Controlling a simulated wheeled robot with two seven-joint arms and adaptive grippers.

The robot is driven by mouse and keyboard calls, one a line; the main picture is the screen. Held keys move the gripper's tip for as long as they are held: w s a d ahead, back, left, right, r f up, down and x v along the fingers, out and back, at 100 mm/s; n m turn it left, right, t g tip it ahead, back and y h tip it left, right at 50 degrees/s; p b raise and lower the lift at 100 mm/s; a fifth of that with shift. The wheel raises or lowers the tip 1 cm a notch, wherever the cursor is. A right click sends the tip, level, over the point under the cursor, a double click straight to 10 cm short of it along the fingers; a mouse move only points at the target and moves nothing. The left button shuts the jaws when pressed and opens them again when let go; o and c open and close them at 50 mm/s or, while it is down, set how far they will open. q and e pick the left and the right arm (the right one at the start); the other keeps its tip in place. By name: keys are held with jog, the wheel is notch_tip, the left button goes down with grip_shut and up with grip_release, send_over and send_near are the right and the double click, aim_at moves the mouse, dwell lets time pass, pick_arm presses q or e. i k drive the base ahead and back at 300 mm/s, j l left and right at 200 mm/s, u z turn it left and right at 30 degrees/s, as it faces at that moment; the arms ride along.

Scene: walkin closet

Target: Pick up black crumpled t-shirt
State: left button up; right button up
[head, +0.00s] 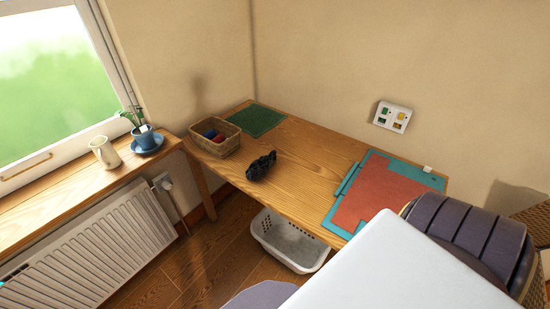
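The black crumpled t-shirt (261,166) lies in a small dark heap on the wooden table (305,160), near its front edge and toward the left. It is to the right of and in front of the wicker basket. Nothing is touching it that I can see. Neither of my grippers shows in the head view, so their state is not visible.
The wicker basket (227,146) holds red and blue items. A green mat (255,121) lies behind it, and a teal and red folder (382,190) lies right. A white laundry basket (289,241) stands beneath the table. A white surface (415,265) and purple chair (470,235) block the lower right.

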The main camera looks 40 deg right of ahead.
aim_at(259, 168)
jog(key=i+l+z, duration=0.1)
jog(key=i+z, duration=0.3)
jog(key=i+j+z, duration=0.1)
jog(key=i+z, duration=0.3)
jog(key=i, duration=0.1)
